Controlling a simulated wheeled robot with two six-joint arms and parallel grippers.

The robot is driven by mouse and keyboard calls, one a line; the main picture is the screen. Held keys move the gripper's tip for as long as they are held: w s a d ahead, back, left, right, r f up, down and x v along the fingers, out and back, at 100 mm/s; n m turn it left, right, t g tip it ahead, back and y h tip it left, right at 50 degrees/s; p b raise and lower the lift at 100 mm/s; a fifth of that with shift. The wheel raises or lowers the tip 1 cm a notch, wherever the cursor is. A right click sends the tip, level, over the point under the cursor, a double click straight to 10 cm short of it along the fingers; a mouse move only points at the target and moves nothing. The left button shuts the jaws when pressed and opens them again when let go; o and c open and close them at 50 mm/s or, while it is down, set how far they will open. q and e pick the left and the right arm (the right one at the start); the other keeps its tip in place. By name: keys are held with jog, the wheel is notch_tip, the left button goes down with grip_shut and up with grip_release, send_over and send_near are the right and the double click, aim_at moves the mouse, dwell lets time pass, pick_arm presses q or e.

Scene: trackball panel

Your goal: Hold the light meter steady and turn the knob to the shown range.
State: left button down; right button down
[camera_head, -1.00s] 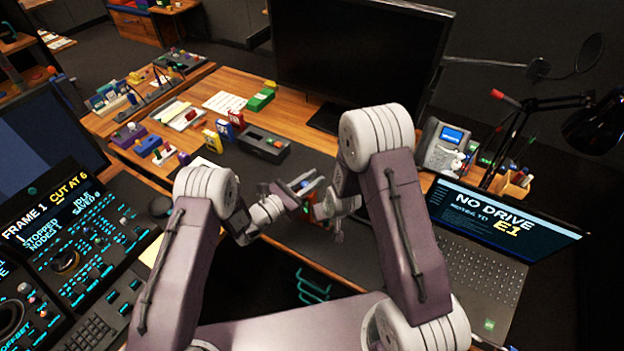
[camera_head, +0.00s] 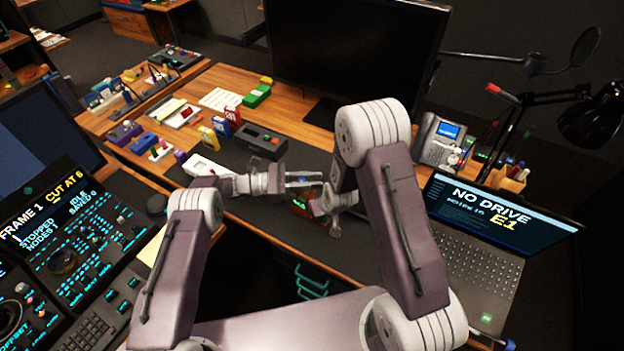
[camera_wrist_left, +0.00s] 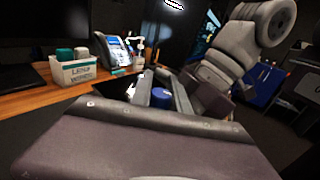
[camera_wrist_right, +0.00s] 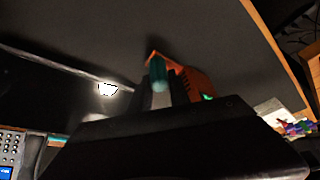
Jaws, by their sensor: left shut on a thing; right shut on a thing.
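The light meter (camera_head: 300,203), a small dark and orange device, shows only in part between my grippers above the desk. In the right wrist view its orange body (camera_wrist_right: 192,82) bears a small green light. My right gripper (camera_head: 325,203) is shut on it. A teal cylinder (camera_wrist_right: 158,73) shows at those fingers; I cannot tell what it belongs to. My left gripper (camera_head: 300,181) reaches in level from the left, just above the meter. In the left wrist view its fingers are shut around a round blue knob (camera_wrist_left: 161,97). The meter's scale is hidden.
A laptop (camera_head: 475,245) and a desk phone (camera_head: 441,143) stand at right. A large monitor (camera_head: 350,50) stands behind. Small coloured boxes (camera_head: 225,122) and a dark grey device (camera_head: 261,140) stand at back left. A control panel (camera_head: 75,240) fills the left. Dark mat lies beneath my grippers.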

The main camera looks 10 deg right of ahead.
pick_arm(q)
jog(key=shift+s+m+g, duration=0.1)
jog(key=shift+m+g, duration=0.2)
jog(key=c, duration=1.2)
grip_release()
jog(key=shift+c, duration=0.2)
jog(key=shift+s, duration=0.1)
